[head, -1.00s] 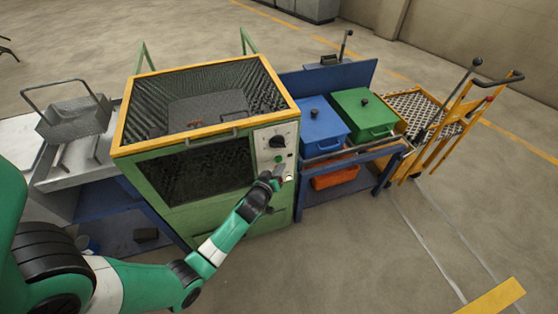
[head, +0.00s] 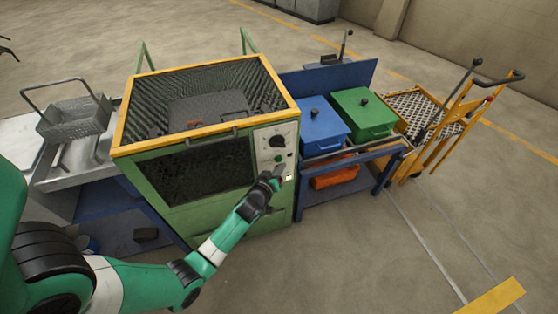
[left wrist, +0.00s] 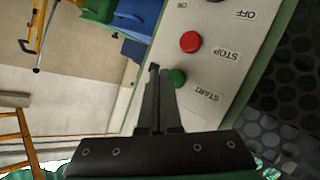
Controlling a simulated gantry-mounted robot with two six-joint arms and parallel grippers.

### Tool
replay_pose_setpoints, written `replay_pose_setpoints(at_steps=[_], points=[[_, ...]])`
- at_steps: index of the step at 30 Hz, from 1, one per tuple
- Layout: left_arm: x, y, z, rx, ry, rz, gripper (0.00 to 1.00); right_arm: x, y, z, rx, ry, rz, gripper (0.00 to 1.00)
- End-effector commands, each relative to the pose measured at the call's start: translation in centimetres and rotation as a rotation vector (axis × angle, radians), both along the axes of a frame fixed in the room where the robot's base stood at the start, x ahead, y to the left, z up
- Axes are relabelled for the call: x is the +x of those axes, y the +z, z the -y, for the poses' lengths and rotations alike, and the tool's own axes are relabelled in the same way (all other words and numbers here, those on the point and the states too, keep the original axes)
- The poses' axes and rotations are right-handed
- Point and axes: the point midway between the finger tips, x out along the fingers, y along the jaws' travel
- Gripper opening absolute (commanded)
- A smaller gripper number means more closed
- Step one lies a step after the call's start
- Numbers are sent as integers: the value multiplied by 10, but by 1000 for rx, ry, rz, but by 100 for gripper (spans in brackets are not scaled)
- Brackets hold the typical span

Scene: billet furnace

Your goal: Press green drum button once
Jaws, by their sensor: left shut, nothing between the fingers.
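The green button (left wrist: 178,77) sits beside the START label on the pale control panel (left wrist: 218,65) in the left wrist view. It also shows as a small green spot (head: 280,158) on the machine front in the head view. My left gripper (left wrist: 157,71) is shut and empty. Its fingertips appear just left of the green button in the wrist view and just below it in the head view. I cannot tell whether they touch the button or panel. The red button (left wrist: 190,42) is beside the STOP label. My right gripper is not in view.
A black knob (head: 276,141) is above the green button. The green machine (head: 225,215) has a yellow-rimmed mesh top. Blue (head: 322,128) and green (head: 364,116) lidded bins stand to its right, beyond them a yellow trolley (head: 447,125). A wire basket (head: 75,118) stands at left.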

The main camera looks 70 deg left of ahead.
Motion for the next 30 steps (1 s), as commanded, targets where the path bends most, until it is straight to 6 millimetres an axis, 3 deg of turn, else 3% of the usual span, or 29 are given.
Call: replay_pose_setpoints(at_steps=[30], points=[[1, 0, -9, 1, 0, -1, 0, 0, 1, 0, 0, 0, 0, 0]])
